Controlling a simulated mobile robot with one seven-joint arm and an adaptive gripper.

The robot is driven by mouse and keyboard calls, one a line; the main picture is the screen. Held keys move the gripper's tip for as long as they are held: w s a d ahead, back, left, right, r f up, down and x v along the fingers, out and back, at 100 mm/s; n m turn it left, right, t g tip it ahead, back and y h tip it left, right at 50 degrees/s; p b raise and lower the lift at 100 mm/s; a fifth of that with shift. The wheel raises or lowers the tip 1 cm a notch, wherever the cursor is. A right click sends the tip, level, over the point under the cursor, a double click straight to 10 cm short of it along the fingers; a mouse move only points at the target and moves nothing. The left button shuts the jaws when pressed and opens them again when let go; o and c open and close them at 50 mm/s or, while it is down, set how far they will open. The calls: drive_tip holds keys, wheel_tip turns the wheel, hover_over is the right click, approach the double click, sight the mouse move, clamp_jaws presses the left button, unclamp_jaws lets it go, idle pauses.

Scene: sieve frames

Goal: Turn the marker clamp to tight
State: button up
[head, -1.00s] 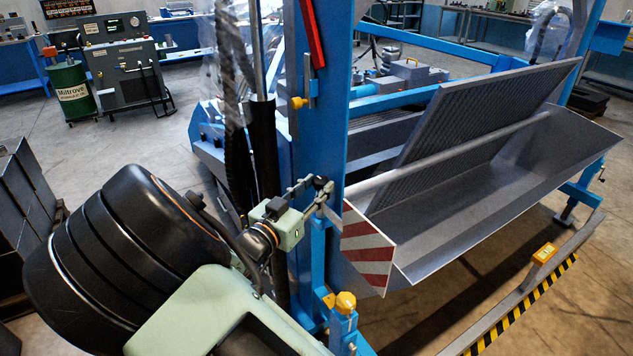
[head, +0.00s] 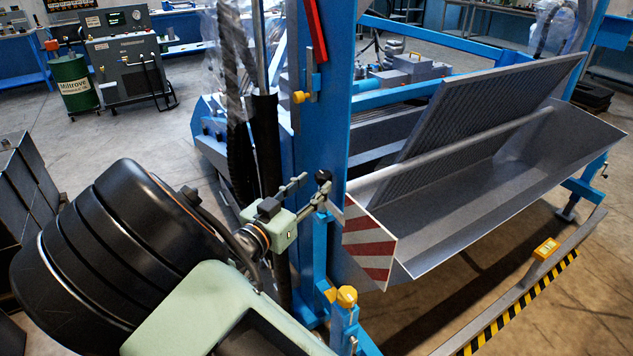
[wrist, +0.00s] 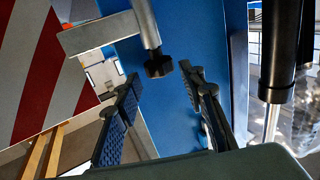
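The red-and-white striped marker board (head: 369,240) hangs beside the blue post, and its stripes also show at the left of the wrist view (wrist: 40,60). A small black knob (head: 323,175), which looks like the marker clamp's knob, sits by the post just above the board. In the wrist view the black knob (wrist: 158,65) is at the end of a metal rod by a grey bracket. My gripper (head: 307,188) is open beside the knob. In the wrist view its fingertips (wrist: 161,78) stand on either side of the knob, with visible gaps. I cannot tell the clamp's tightness.
The blue post (head: 325,120) rises close behind my gripper. A black cylinder (head: 266,150) stands left of it. A grey metal trough (head: 500,200) extends to the right. Yellow knobs sit above (head: 299,97) and below (head: 346,297) my gripper.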

drive_tip(key=v, duration=0.9)
drive_tip(key=shift+s, duration=0.2)
drive_tip(key=shift+a+r, duration=0.1)
